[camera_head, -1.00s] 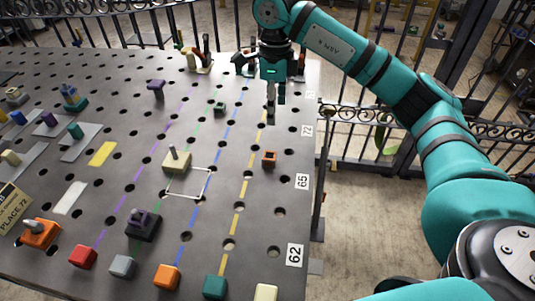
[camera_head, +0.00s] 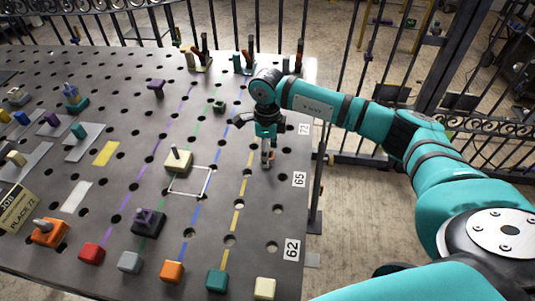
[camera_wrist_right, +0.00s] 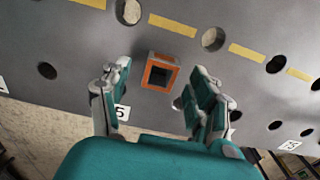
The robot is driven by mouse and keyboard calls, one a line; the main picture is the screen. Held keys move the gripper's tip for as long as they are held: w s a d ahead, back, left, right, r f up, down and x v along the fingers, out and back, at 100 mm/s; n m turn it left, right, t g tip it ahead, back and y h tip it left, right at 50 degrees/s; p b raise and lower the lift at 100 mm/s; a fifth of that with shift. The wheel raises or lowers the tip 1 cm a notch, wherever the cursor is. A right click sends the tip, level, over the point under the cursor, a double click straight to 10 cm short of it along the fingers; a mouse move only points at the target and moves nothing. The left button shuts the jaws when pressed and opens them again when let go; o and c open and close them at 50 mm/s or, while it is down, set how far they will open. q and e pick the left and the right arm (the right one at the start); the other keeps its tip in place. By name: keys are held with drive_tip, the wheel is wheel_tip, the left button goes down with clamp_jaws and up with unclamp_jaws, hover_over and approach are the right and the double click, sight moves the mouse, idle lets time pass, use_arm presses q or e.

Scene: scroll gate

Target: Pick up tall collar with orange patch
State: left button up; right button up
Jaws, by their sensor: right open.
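A small square collar (camera_wrist_right: 160,72) with an orange rim, a dark square opening and a partly grey side sits on the grey pegboard table (camera_wrist_right: 60,30). It shows in the wrist view between the two fingers of my right gripper (camera_wrist_right: 161,84), which is open, with gaps on both sides. In the head view the right gripper (camera_head: 267,160) points down over the collar's place and hides most of it. Whether this collar is the tall one I cannot tell. My left gripper is not in view.
A small dark green collar (camera_head: 219,106) and a beige block with a peg (camera_head: 179,160) stand to the left. Coloured blocks line the front edge, including an orange block (camera_head: 172,271). A metal fence (camera_head: 350,160) runs beyond the table's right edge.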

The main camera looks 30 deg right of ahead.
drive_tip(key=shift+f, duration=0.95)
drive_tip(key=shift+c, duration=0.3)
clamp_jaws()
drive_tip(key=shift+r, duration=0.1)
